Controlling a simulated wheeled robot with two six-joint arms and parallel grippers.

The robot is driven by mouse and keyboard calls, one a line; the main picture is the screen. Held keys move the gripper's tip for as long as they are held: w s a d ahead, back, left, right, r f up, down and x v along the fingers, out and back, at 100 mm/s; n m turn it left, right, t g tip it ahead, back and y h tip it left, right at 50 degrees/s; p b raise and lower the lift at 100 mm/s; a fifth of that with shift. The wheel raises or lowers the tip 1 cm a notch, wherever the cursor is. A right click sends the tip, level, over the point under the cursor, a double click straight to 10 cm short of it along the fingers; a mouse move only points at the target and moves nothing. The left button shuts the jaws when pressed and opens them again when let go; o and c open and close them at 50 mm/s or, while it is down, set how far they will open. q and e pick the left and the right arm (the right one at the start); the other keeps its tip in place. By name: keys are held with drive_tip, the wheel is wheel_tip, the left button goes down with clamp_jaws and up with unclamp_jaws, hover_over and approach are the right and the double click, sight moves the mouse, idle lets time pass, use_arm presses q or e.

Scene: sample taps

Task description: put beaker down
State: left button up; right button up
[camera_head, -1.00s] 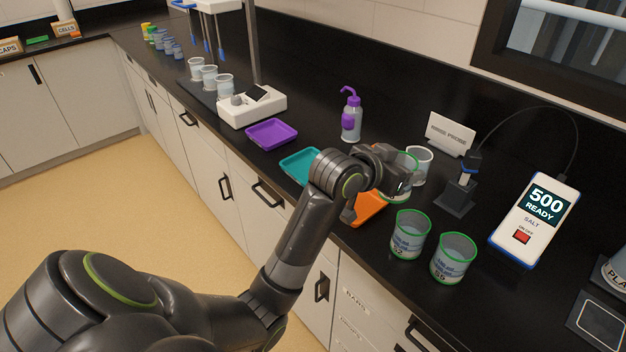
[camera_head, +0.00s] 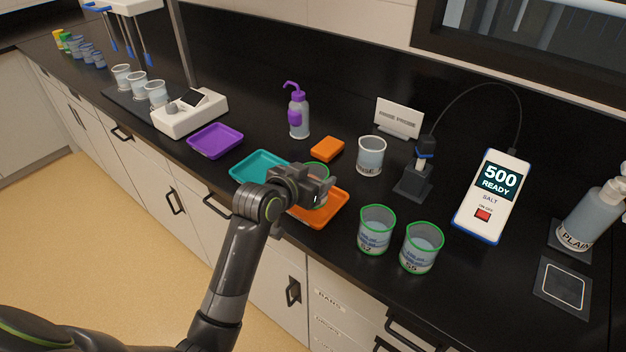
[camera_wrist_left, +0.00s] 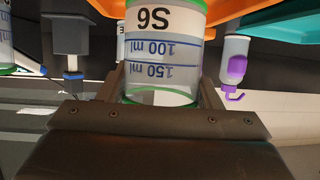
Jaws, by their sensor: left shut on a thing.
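My left gripper (camera_head: 318,188) is shut on a green-rimmed beaker (camera_head: 317,171), which is mostly hidden behind the fingers in the head view. In the left wrist view this beaker (camera_wrist_left: 160,50) is marked S6 and sits between the two fingers. It is at the orange tray (camera_head: 322,213); whether its base touches the tray I cannot tell. Two other green-rimmed beakers, S2 (camera_head: 376,232) and S5 (camera_head: 421,250), stand on the black counter to the right of the tray. My right gripper is not in view.
A teal tray (camera_head: 246,178) and a purple tray (camera_head: 215,141) lie to the left. A rinse beaker (camera_head: 370,157), an orange block (camera_head: 327,149), a wash bottle (camera_head: 298,117), a probe stand (camera_head: 413,183) and a salt meter (camera_head: 489,205) stand behind and right.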

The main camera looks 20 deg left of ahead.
use_arm(q)
drive_tip(key=shift+f, duration=0.55)
drive_tip(key=o, duration=1)
drive_tip(key=shift+f, duration=0.15)
drive_tip(key=shift+o, duration=0.2)
drive_tip(key=shift+r, duration=0.2)
drive_tip(key=v, duration=1.2)
drive_tip(key=shift+f, duration=0.1)
